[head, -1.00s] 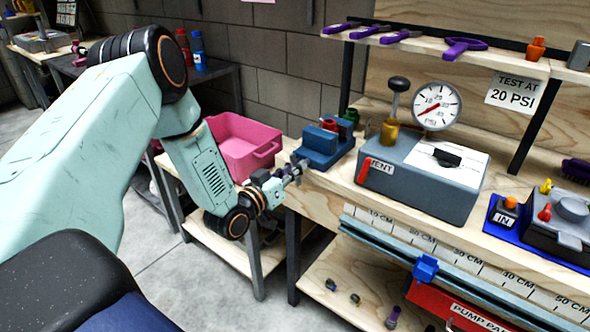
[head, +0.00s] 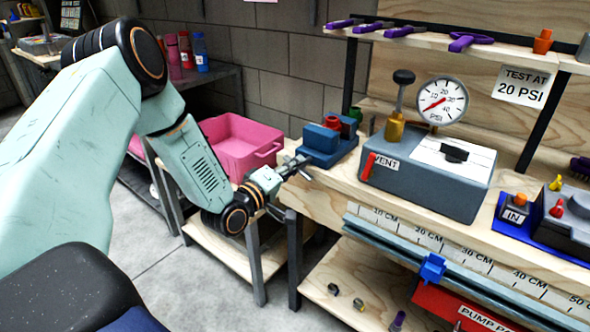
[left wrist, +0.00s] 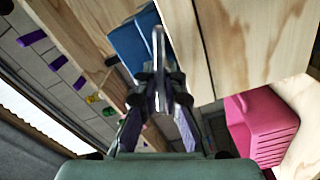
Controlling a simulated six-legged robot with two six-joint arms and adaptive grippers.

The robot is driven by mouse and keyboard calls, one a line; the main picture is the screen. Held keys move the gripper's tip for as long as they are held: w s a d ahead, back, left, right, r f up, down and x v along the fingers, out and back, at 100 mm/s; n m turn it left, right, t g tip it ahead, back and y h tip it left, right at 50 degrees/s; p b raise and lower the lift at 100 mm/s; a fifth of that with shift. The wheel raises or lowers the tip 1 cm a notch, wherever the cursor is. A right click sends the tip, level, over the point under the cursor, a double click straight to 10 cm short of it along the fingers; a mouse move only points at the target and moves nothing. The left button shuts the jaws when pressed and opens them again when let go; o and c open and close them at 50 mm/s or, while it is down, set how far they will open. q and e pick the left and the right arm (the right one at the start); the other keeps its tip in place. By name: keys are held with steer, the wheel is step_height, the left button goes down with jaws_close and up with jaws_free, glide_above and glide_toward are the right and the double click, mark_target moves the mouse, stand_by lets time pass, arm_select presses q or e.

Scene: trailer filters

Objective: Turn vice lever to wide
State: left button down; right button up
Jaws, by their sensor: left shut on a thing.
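The blue vice (head: 322,143) sits at the left end of the wooden bench, with a red part on top. Its grey metal lever (left wrist: 158,45) shows in the left wrist view, running up from between my fingertips beside the blue vice body (left wrist: 130,45). My left gripper (head: 293,169) is at the near-left side of the vice in the head view. In the left wrist view, the left gripper (left wrist: 158,92) is shut on the lever. The fingers hide part of the lever, and its exact angle is hard to tell. My right gripper is not in view.
A grey box with a gauge (head: 442,100) and a red vent lever stands right of the vice. A pink bin (head: 235,147) stands on a lower wooden stand behind my left forearm. A rail with a blue slider (head: 432,268) runs along the bench front.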

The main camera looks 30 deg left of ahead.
arm_select(q)
steer(key=shift+f+n+b, duration=0.15)
steer(key=shift+n+b, duration=0.7)
steer(key=shift+n, duration=1.25)
steer(key=c, duration=1.4)
jaws_free()
steer(key=shift+c, duration=0.2)
steer(key=shift+s, duration=0.1)
steer(key=s, duration=0.7)
steer(key=shift+s+a, duration=0.15)
steer(key=shift+a, duration=0.15)
